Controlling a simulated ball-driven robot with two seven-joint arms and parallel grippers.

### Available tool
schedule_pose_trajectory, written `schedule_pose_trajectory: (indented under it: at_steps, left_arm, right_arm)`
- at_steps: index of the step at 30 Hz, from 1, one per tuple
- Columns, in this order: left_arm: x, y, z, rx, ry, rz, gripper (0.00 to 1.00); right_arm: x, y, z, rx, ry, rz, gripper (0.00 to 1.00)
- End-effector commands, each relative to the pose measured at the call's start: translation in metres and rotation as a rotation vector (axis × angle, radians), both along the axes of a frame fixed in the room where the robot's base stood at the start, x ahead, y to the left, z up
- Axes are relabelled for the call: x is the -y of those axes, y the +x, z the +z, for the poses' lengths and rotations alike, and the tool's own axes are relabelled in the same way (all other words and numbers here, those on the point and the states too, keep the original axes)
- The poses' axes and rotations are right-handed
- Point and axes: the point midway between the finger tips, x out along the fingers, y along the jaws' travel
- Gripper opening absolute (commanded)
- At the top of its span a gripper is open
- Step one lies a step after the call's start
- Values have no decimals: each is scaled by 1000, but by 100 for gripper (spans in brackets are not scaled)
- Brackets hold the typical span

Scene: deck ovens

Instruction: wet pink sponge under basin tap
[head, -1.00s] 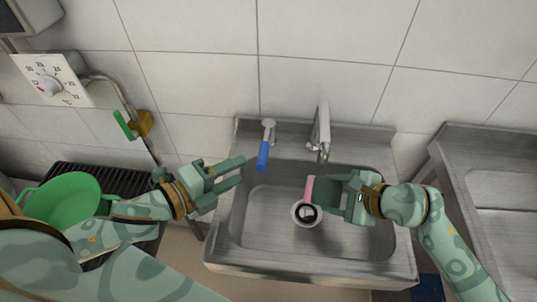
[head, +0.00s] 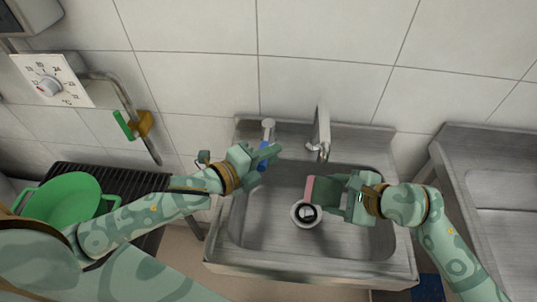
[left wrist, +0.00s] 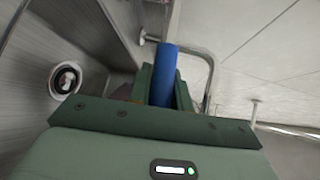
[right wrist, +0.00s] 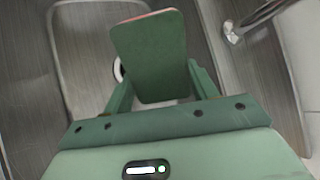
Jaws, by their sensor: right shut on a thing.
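The pink sponge (head: 309,189) has a green side that fills much of the right wrist view (right wrist: 150,58). My right gripper (head: 332,192) is shut on it and holds it over the basin (head: 265,225), below the tap spout (head: 322,150) and near the drain. The tap (head: 321,125) stands at the back rim. Its blue lever (head: 263,163) is partly hidden in the head view by my left gripper (head: 272,153). In the left wrist view the blue lever (left wrist: 164,72) lies between the open left fingers. I cannot tell whether they touch it. No water shows.
The drain (head: 306,213) is in the basin floor. A pipe with a green-handled valve (head: 125,125) runs down the wall. Another steel sink unit (head: 480,150) stands at the right.

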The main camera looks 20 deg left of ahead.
Motion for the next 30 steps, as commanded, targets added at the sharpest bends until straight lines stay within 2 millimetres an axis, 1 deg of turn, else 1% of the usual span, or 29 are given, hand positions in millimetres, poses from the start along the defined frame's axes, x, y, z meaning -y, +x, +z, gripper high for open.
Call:
schedule_pose_trajectory:
  at_steps: [1, 2, 8, 15, 18, 26, 27, 29, 30]
  left_arm:
    - [0, 0, 0, 0, 0, 0, 3]
    - [0, 0, 0, -1, 0, 0, 0]
    - [-3, -1, 0, 1, 4, -21, 0]
    - [-15, -5, -1, 0, 7, -139, 0]
    - [-18, -6, -1, -1, 3, -164, 0]
    - [-18, -7, -1, -3, 0, -166, 0]
    - [-18, -7, -1, -3, 0, -166, 23]
    - [-18, -7, -1, -3, 0, -166, 40]
    - [-18, -7, -1, -3, 0, -166, 42]
  right_arm:
    - [0, 0, 0, 0, 0, 0, 40]
    - [0, 0, 0, 0, 0, 0, 40]
    - [0, 0, 0, 0, 0, 0, 40]
    - [0, 0, 0, 0, 0, 0, 40]
    - [0, 0, 0, 0, 0, 0, 40]
    - [0, 0, 0, 0, 0, 0, 40]
    - [0, 0, 0, 0, 0, 0, 40]
    - [0, 0, 0, 0, 0, 0, 40]
    - [0, 0, 0, 0, 0, 0, 40]
